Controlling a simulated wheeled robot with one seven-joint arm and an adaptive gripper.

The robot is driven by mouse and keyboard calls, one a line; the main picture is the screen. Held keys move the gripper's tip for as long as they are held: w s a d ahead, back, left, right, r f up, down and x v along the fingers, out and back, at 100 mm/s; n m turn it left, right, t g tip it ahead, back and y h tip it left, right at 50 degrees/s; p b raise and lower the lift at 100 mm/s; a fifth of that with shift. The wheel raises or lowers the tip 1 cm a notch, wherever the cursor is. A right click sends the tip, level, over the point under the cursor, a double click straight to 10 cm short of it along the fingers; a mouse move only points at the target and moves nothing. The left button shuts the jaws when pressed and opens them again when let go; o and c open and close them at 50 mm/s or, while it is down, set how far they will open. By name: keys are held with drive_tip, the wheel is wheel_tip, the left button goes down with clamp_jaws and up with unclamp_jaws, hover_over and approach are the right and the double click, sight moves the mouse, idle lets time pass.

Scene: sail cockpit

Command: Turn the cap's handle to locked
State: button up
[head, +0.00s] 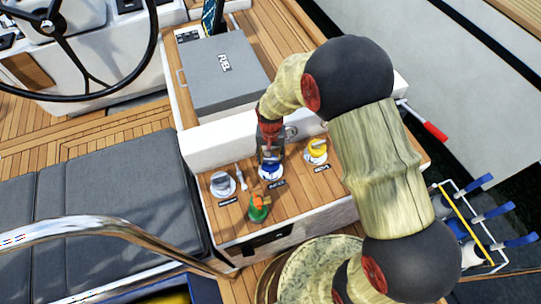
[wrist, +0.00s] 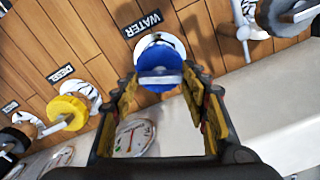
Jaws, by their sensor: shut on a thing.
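A blue cap (head: 269,171) sits on the wooden deck ledge beside a dark label. In the wrist view the blue cap (wrist: 160,56) sits in a white ring below the label WATER (wrist: 142,24). Its pale bar handle (wrist: 160,80) runs left to right between my fingertips. My gripper (head: 270,156) points down over the cap, with a finger on each side; it also shows in the wrist view (wrist: 160,84). It is shut on the handle, and the fingers hide part of the cap in the head view. I cannot read any locked mark.
A yellow cap (head: 317,147) stands to the right and a grey cap (head: 222,184) to the left. A green nozzle with an orange top (head: 258,208) stands in front. A grey FUEL box (head: 222,75) and white wall (head: 230,136) rise behind. A round gauge (wrist: 134,137) is close by.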

idle(0.4)
drive_tip(key=o, duration=1.2)
wheel_tip(320, 180, up, 12)
drive_tip(key=shift+f, duration=0.1)
idle(0.4)
